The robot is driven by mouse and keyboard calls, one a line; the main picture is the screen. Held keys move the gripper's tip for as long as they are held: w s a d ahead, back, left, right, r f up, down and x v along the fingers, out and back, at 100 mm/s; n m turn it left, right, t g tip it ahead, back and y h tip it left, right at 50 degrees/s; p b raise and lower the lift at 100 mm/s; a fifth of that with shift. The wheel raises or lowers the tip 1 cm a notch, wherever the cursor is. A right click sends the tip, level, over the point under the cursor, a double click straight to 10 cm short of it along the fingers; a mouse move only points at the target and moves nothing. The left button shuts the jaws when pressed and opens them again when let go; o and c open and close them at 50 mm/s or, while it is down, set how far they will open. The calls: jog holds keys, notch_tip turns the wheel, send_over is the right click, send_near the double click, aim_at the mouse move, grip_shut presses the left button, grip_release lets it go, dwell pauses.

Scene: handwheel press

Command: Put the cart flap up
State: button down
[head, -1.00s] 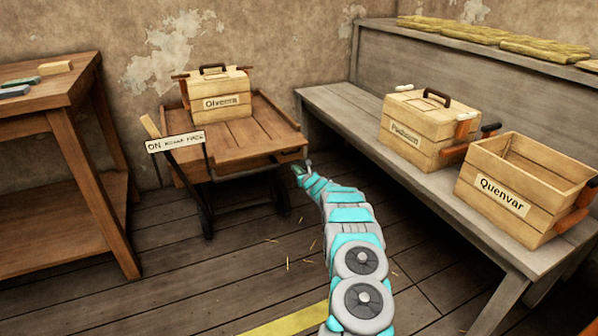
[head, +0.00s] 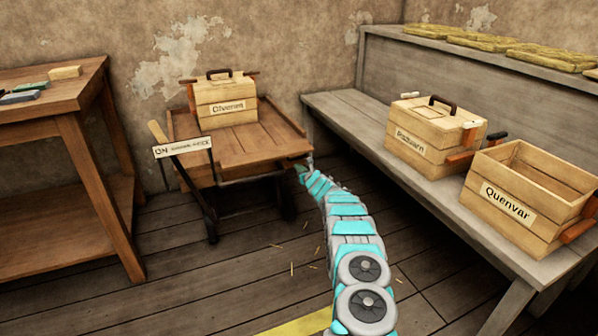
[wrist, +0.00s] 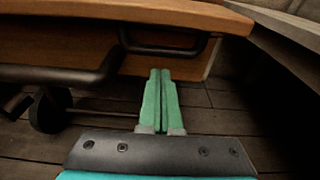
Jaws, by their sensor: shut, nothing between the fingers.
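The wooden cart (head: 245,155) stands by the back wall, with a closed wooden box (head: 225,103) on its bed. Which board is the flap, and how it stands, I cannot tell for sure in the head view. In the wrist view a brown wooden board (wrist: 75,42) of the cart crosses the top, with a dark bent bar (wrist: 165,47) in front of it. My gripper (wrist: 160,74) is shut and empty, its green fingertips just below that bar; contact is unclear. In the head view my gripper (head: 305,166) is small, at the cart's right front corner.
A lever with a sign (head: 182,148) rises at the cart's left front. A grey bench (head: 345,118) on the right holds a closed box (head: 433,135) and an open box (head: 510,205). A wooden table (head: 60,120) stands left. The floor before the cart is clear apart from straw.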

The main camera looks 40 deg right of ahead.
jog(key=shift+s+r, duration=0.1)
jog(key=shift+r, duration=0.7)
jog(key=shift+s+a, duration=0.1)
jog(key=shift+r+g, duration=0.15)
jog(key=shift+g, duration=0.15)
